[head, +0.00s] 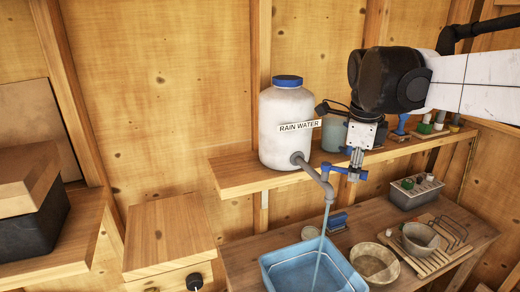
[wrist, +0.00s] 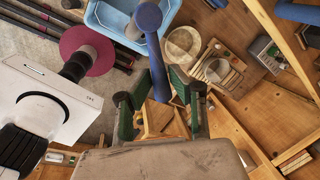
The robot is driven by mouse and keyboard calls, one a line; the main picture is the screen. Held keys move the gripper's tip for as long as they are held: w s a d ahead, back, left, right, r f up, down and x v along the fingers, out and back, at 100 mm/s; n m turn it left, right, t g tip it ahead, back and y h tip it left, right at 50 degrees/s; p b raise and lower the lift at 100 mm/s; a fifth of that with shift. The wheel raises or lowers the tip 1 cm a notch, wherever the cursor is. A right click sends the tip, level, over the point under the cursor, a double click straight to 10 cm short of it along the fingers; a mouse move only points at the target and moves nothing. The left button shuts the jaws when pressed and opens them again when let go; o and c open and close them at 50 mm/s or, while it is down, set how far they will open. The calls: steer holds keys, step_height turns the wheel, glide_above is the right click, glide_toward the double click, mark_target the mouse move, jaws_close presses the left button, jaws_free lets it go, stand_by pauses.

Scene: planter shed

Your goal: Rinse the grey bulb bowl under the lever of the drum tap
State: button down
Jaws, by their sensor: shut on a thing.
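The white rain-water drum (head: 287,125) stands on the shelf, and its grey pipe tap (head: 318,178) reaches out over the blue tub (head: 275,270). A stream of water (head: 322,238) runs from the spout into the tub. My gripper (head: 356,168) is at the tap's blue lever (head: 335,169), shut on it. In the wrist view the lever (wrist: 149,17) reaches down between the fingers of my gripper (wrist: 168,85). A greyish bowl (head: 420,240), likely the bulb bowl, sits tilted on the slatted wooden rack (head: 412,262), away from the water. It also shows in the wrist view (wrist: 216,70).
A beige bowl (head: 374,262) stands between tub and rack. A blue brush (head: 338,221) lies behind it. A grey box (head: 415,192) with small items stands at the back of the bench. Bottles and a pale container (head: 333,135) share the shelf.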

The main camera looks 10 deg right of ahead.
steer(key=c, duration=1.6)
jaws_free()
steer(key=shift+o, duration=0.2)
steer(key=shift+r, duration=0.1)
step_height(320, 180, up, 12)
steer(key=s+a, duration=0.1)
steer(key=s, duration=0.1)
steer(key=shift+a, duration=0.15)
steer(key=shift+f, duration=0.2)
steer(key=s+a+f+n+t+b, duration=0.1)
steer(key=s+a+f+n+b, duration=0.2)
steer(key=f+n, duration=0.5)
steer(key=s+a+f+n+t+b, duration=0.2)
steer(key=f+n, duration=0.6)
steer(key=f, duration=0.6)
steer(key=s+a+f+n+t+y+b, duration=0.1)
steer(key=s+a+f+n+b, duration=0.3)
steer(key=f+n, duration=0.5)
steer(key=s+f+t+b, duration=0.1)
steer(key=s+f+b, duration=0.1)
steer(key=s, duration=0.1)
steer(key=shift+s+a+f, duration=0.2)
steer(key=shift+a+f, duration=0.1)
